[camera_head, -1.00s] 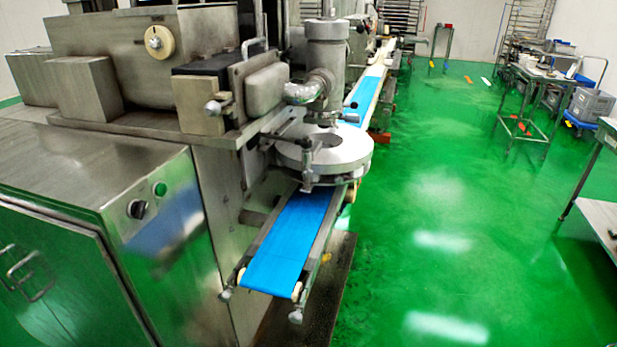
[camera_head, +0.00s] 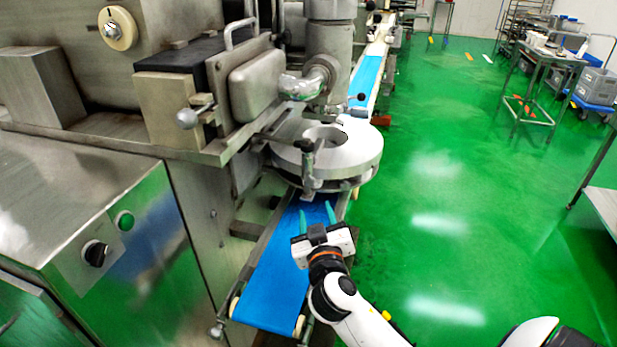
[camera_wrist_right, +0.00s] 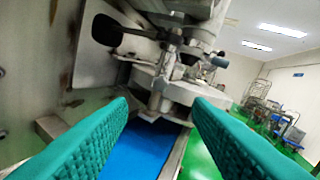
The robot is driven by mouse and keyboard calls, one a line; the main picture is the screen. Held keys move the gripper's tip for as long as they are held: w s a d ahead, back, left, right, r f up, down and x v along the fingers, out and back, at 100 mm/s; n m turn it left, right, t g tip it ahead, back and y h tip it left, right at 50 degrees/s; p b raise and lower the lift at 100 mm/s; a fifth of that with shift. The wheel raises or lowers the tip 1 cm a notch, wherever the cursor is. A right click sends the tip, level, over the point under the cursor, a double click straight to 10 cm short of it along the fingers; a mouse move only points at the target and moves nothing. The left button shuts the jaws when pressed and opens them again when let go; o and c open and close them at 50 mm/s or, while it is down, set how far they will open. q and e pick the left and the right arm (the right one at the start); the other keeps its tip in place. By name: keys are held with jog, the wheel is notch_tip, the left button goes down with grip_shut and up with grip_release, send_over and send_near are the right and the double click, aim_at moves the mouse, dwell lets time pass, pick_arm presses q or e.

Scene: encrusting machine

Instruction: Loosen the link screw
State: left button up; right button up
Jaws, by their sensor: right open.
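The upright screw-like post with a dark knob (camera_head: 308,160) stands at the front edge of the machine's round metal disc housing (camera_head: 355,152). I take it for the link screw, but cannot be sure. The disc and post also show ahead in the right wrist view, where the post (camera_wrist_right: 157,92) stands between the fingertips in the picture. My right gripper (camera_head: 316,215) is open and empty, with green fingers. It is over the blue belt, in front of and below the post, apart from it. In the wrist view its fingers (camera_wrist_right: 158,108) spread wide. My left gripper is not in view.
The blue conveyor belt (camera_head: 270,285) runs under the disc. A ball-ended lever (camera_head: 187,118) sticks out from the machine at the left. A dark-knobbed handle (camera_wrist_right: 108,30) is close above in the wrist view. Open green floor (camera_head: 460,220) lies to the right.

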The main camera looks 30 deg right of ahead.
aim_at(309, 183)
jog(key=p+x, duration=0.1)
jog(key=x, duration=0.8)
jog(key=shift+w+d+r, duration=0.1)
jog(key=shift+w+d, duration=0.15)
jog(key=shift+w, duration=0.1)
jog(key=shift+w+d, duration=0.2)
jog(key=shift+w, duration=0.2)
jog(key=c, duration=1)
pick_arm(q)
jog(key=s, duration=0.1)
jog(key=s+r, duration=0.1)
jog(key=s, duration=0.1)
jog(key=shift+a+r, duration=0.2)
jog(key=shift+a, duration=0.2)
